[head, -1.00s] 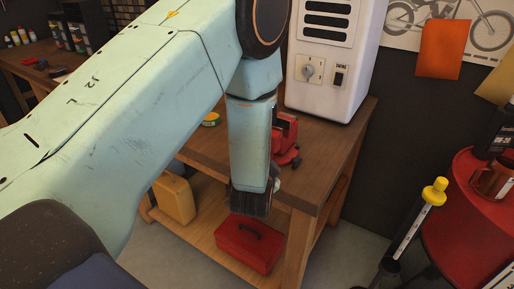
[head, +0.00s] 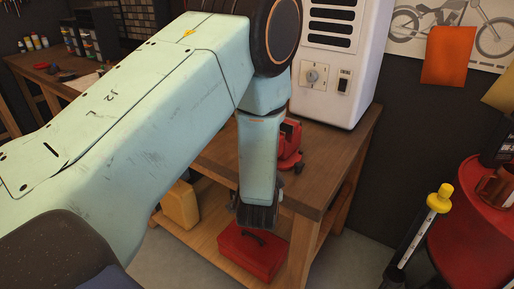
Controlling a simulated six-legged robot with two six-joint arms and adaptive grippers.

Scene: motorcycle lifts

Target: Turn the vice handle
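The red vice (head: 290,146) stands on the wooden workbench (head: 330,147) near its front edge. My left arm's forearm link hides the vice's left part. The vice handle cannot be made out clearly; a small metal part (head: 280,195) shows beside my gripper, below the vice. My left gripper (head: 256,218) points down in front of the bench's front edge, below the vice. Its fingers are dark and seen from behind, so I cannot tell whether they are open or touch the handle. My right gripper is not in view.
A white machine (head: 338,75) stands on the bench behind the vice. A red toolbox (head: 250,254) and a yellow canister (head: 180,207) sit on the lower shelf. At right are a red round table (head: 470,235) and a yellow-capped pole (head: 425,225).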

